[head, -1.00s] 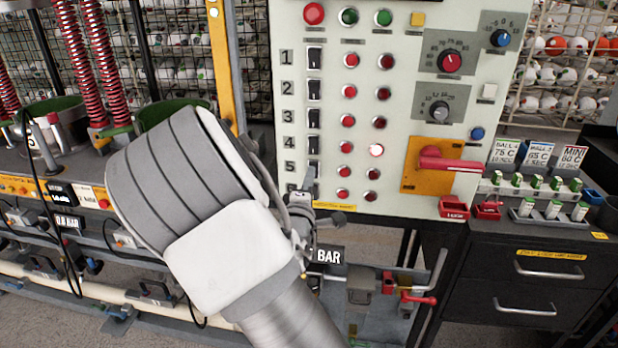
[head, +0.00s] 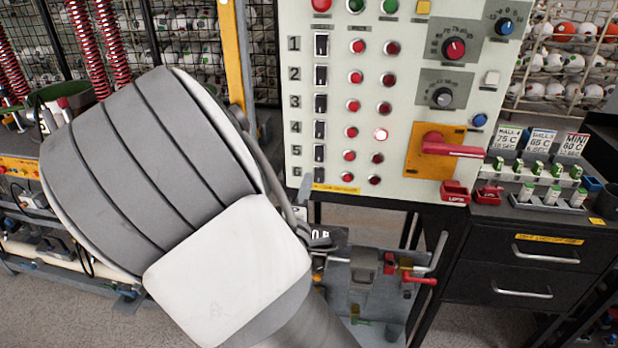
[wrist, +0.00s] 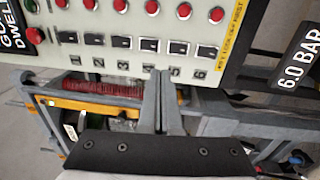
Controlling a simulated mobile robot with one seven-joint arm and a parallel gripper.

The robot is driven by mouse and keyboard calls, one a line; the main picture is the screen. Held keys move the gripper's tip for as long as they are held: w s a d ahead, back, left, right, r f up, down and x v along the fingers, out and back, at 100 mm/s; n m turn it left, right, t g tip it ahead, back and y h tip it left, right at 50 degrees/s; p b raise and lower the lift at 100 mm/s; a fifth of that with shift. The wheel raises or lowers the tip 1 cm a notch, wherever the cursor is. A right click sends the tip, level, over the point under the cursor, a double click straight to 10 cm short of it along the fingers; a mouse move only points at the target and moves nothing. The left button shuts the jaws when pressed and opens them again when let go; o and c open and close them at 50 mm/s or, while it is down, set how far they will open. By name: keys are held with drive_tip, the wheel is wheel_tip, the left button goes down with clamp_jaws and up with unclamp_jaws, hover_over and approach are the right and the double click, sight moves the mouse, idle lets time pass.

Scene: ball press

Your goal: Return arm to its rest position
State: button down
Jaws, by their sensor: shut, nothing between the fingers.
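My gripper (wrist: 160,78) shows in the wrist view with its two fingers together and nothing between them. Its tips lie in the picture just below the row of black switches on the control panel (wrist: 110,55); I cannot tell the exact gap. In the head view my large grey and white arm covers the lower left and middle, and hides most of the gripper. The pale control panel (head: 405,110) stands right of the arm, with numbered rows 1 to 6 of switches and red buttons. One lamp (head: 381,135) in row 4 is lit.
A red lever (head: 452,148) on an orange plate sticks out from the panel's right side. A black drawer cabinet (head: 500,268) with cards and small green-topped items stands at right. A press with red springs (head: 78,50) is at left. A "6.0 BAR" sign (wrist: 298,58) shows in the wrist view.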

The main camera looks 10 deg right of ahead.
idle(0.3)
drive_tip(key=s+r+m+g+y+p, duration=0.1)
drive_tip(key=s+r+m+g+y, duration=0.1)
drive_tip(key=s, duration=0.6)
drive_tip(key=s+d+r+m+g+y+p, duration=0.1)
drive_tip(key=s+r+m+g+y, duration=0.2)
drive_tip(key=s+m+g, duration=0.3)
drive_tip(key=s+d+r+m+g+y+p, duration=0.1)
drive_tip(key=s+r+m+g+y, duration=0.1)
drive_tip(key=s, duration=0.9)
wheel_tip(320, 180, up, 2)
drive_tip(key=m+g, duration=0.1)
drive_tip(key=m, duration=0.2)
drive_tip(key=shift+m+g, duration=0.3)
drive_tip(key=shift+g, duration=0.1)
drive_tip(key=shift+s+d, duration=0.1)
drive_tip(key=shift+d, duration=0.1)
